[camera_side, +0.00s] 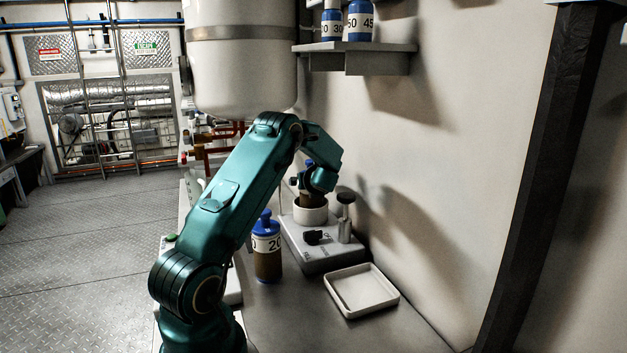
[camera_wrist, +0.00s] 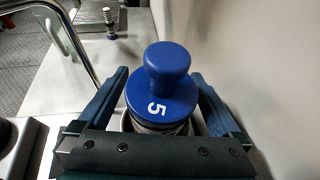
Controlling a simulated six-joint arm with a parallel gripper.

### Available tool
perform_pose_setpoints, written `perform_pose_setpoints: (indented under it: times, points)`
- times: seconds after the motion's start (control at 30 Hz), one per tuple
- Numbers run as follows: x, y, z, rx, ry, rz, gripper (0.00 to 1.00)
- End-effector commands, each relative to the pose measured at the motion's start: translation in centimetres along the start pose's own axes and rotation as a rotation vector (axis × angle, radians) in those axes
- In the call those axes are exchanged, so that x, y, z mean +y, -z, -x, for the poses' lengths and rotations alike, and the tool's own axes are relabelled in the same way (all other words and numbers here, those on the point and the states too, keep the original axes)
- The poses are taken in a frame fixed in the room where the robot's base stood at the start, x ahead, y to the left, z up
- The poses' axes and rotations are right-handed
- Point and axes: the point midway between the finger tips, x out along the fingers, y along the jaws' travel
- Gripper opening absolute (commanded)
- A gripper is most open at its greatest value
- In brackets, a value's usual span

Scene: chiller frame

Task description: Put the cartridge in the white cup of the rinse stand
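The cartridge has a blue cap with a round knob and a white 5 (camera_wrist: 163,90). Its brown body (camera_side: 309,199) stands in the white cup (camera_side: 310,214) of the rinse stand (camera_side: 322,258); how deep it sits is hidden. In the wrist view, a light rim shows partly below the cap. My gripper (camera_wrist: 160,76) is around the cartridge, one dark blue finger on each side, with narrow gaps between the fingers and the cap. In the side view, my wrist is over the cup and hides most of the fingers.
A brown, blue-capped bottle (camera_side: 267,250) stands left of the rinse stand. An empty white tray (camera_side: 362,290) lies in front. A post with a dark knob (camera_side: 345,215) rises from the stand, right of the cup. The wall is close on the right; a shelf (camera_side: 355,50) holds more blue-labelled bottles.

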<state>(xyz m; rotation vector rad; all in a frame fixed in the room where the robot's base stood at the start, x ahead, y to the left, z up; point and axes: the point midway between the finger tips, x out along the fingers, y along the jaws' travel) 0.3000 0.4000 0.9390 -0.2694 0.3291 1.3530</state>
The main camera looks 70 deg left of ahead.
Motion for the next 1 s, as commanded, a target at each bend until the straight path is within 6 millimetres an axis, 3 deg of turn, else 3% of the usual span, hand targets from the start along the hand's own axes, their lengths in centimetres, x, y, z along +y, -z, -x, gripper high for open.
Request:
perform_pose_setpoints:
  times: [0.27, 0.7, 1.0]
  points:
    - [-0.1, -0.3, 1.2, -0.001, 0.001, 0.0, 1.0]
    - [-0.1, -0.3, 9.2, -0.001, 0.005, 0.0, 1.0]
    - [0.0, -0.3, 12.2, 0.004, 0.0, 0.013, 1.0]
